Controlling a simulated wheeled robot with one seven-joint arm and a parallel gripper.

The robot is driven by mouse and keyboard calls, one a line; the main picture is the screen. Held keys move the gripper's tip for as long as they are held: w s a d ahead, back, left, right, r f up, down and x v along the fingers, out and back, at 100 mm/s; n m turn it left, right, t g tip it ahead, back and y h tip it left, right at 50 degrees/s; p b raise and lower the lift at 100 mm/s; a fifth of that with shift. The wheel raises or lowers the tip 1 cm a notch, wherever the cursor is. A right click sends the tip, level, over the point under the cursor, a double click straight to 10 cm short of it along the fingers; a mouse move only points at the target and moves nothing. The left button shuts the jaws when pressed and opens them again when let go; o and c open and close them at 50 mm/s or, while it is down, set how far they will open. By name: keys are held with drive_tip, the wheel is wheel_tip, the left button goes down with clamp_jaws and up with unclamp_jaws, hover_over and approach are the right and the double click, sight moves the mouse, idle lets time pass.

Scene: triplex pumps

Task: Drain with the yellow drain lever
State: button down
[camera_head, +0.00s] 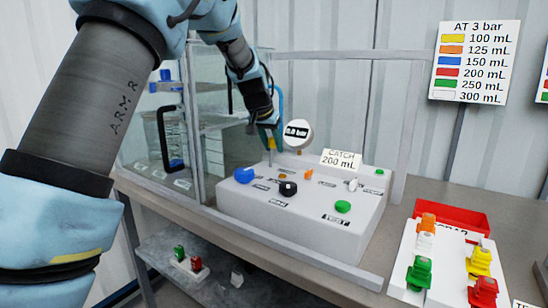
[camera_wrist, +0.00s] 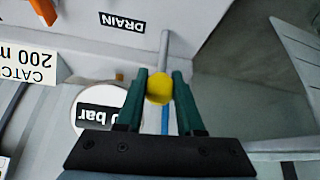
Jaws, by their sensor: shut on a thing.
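The yellow drain lever knob (camera_wrist: 159,87) sits between the two green fingers of my gripper (camera_wrist: 160,90) in the wrist view. The fingers are shut on it. A grey rod (camera_wrist: 164,48) runs from the knob toward the panel near the DRAIN label (camera_wrist: 122,22). In the head view my gripper (camera_head: 270,138) is at the back left of the white control box (camera_head: 300,225), beside the gauge (camera_head: 298,133). The gauge also shows in the wrist view (camera_wrist: 90,98); its reading is partly covered by a finger there.
A CATCH 200 mL card (camera_head: 341,160) stands on the box, close right of the gauge. A glass cabinet (camera_head: 150,140) is to the left. Blue, black and green knobs stick up from the box. Colored nozzles and a red tray (camera_head: 452,219) lie to the right. A volume chart (camera_head: 475,62) hangs behind.

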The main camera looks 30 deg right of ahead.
drive_tip(key=shift+s+a+f+t+h+b, duration=0.2)
drive_tip(key=shift+a+t+h+b, duration=0.25)
drive_tip(key=shift+b, duration=2)
drive_tip(key=shift+s+a+f+t+h+b, duration=0.15)
drive_tip(key=shift+a+h+b, duration=0.35)
drive_tip(key=shift+b, duration=1.95)
drive_tip(key=h+b, duration=0.1)
drive_tip(key=b, duration=0.5)
drive_tip(key=a+t+h+b, duration=0.1)
drive_tip(key=b, duration=0.5)
drive_tip(key=shift+s+f+h, duration=0.1)
drive_tip(key=shift+s+h, duration=0.15)
drive_tip(key=shift+s, duration=0.15)
drive_tip(key=b, duration=0.3)
drive_tip(key=shift+s+a+t+h+b, duration=0.1)
drive_tip(key=shift+a+t+h+b, duration=0.2)
drive_tip(key=shift+t+b, duration=0.1)
drive_tip(key=shift+b, duration=0.35)
drive_tip(key=shift+s+r+b, duration=0.1)
drive_tip(key=shift+r+b, duration=0.2)
drive_tip(key=shift+b, duration=0.4)
drive_tip(key=shift+a, duration=0.1)
drive_tip(key=c, duration=0.8)
unclamp_jaws()
drive_tip(key=shift+s, duration=0.1)
drive_tip(key=v, duration=1)
drive_tip(key=shift+s+a, duration=0.15)
drive_tip(key=shift+a, duration=0.25)
